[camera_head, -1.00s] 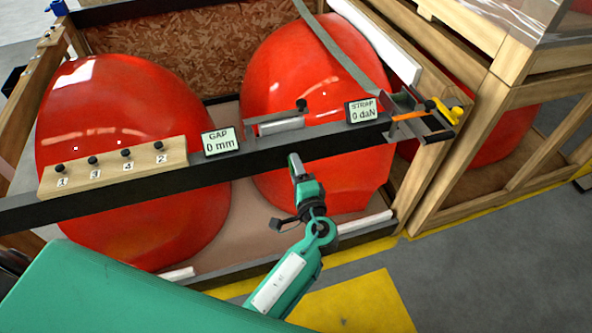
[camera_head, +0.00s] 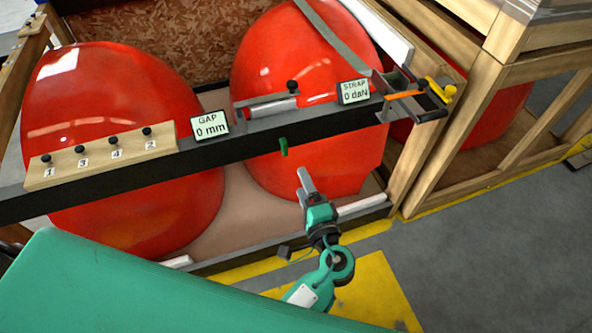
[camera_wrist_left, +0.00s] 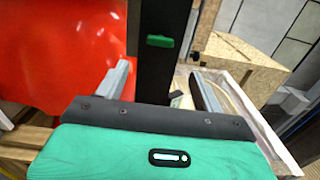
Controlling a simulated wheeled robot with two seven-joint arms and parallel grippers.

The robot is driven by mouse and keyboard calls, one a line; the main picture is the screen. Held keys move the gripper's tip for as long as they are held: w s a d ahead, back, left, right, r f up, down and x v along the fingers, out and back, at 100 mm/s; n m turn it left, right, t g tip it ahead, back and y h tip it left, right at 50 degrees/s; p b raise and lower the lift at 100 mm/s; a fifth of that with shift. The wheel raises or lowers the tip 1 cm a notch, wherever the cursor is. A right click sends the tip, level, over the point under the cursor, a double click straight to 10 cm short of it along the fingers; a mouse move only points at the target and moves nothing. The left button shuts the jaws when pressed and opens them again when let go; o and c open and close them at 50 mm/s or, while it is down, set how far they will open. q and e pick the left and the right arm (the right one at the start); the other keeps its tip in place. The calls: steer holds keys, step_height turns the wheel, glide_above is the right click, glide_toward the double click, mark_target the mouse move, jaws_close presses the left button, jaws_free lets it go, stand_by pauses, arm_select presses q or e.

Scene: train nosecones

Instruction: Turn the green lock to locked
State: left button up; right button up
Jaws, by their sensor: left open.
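The green lock (camera_head: 284,146) is a small green handle on the front face of the dark beam (camera_head: 110,184), below the long grey bar. It looks nearly upright in the head view. In the left wrist view the green lock (camera_wrist_left: 160,41) lies across the dark beam, ahead of my fingers. My left gripper (camera_head: 305,181) is below and slightly right of the lock, apart from it. Its two fingers (camera_wrist_left: 160,78) are spread with nothing held between them. My right gripper is not in view.
Two red nosecones (camera_head: 120,130) (camera_head: 300,85) sit behind and below the beam. Four-knob clutter is absent near the lock; a wooden strip with numbered knobs (camera_head: 100,158), a GAP display (camera_head: 210,125), a STRAP display (camera_head: 354,91) and a yellow handle (camera_head: 441,90) are along the beam.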

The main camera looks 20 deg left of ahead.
arm_select(q)
steer(key=v, duration=0.2)
steer(key=shift+s+d, duration=0.2)
steer(key=shift+s, duration=0.1)
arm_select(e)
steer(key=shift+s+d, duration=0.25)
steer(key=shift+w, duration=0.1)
